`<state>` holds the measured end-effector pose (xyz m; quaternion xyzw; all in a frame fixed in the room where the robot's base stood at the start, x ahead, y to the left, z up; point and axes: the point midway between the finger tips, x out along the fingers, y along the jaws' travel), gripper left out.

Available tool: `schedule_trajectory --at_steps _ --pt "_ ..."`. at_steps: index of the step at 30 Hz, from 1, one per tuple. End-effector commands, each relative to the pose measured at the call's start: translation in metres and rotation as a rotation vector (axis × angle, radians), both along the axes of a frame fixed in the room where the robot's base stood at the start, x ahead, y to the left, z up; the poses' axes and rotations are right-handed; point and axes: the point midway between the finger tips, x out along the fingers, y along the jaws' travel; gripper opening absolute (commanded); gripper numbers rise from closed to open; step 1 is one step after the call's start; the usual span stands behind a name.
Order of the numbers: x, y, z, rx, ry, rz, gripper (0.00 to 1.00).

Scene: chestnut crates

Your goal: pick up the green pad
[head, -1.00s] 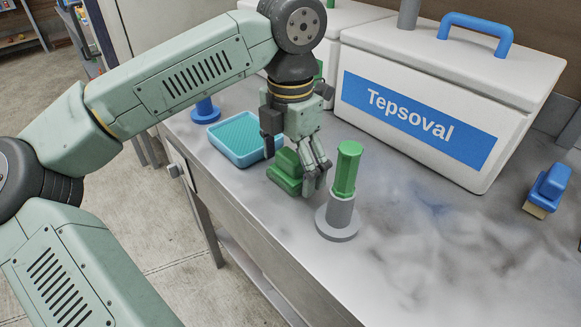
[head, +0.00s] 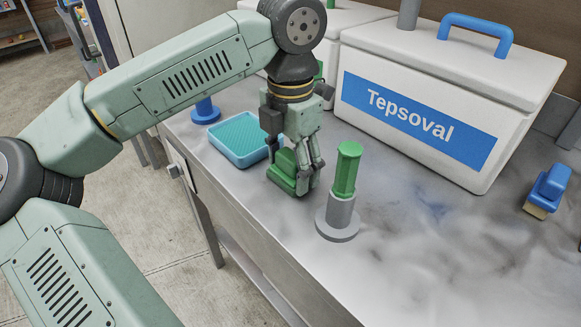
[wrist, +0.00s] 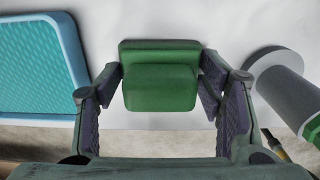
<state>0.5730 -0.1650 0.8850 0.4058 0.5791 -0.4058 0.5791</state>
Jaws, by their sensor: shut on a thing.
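The green pad (head: 284,172) is a block with a wider base and a raised grip part. It sits on the grey worktop, between the blue tray and the grey stand. My gripper (head: 305,178) is down at the pad, with its fingers shut on it. In the wrist view the pad (wrist: 160,80) lies between the two fingers of my gripper (wrist: 160,88), one at each side of the raised part. In the head view the fingers hide the pad's right side.
A blue tray (head: 214,146) lies left of the pad. A grey stand (head: 337,224) with a green cylinder (head: 347,168) stands close at the right. A white Tepsoval box (head: 440,75) is behind. A blue brush (head: 549,186) lies far right. The worktop's front middle is clear.

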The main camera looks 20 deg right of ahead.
Motion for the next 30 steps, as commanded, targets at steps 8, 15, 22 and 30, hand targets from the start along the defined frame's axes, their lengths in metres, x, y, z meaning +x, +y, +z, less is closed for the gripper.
schedule_trajectory --at_steps 8,15,22,30 --pt "0.000 0.000 0.009 0.000 -0.001 0.001 0.34" --pt "-0.006 0.005 0.035 0.000 -0.002 0.000 0.34" --pt "-0.051 0.035 0.038 0.000 -0.003 0.001 0.34" --pt "-0.103 0.069 0.045 -0.001 -0.001 0.001 0.34"
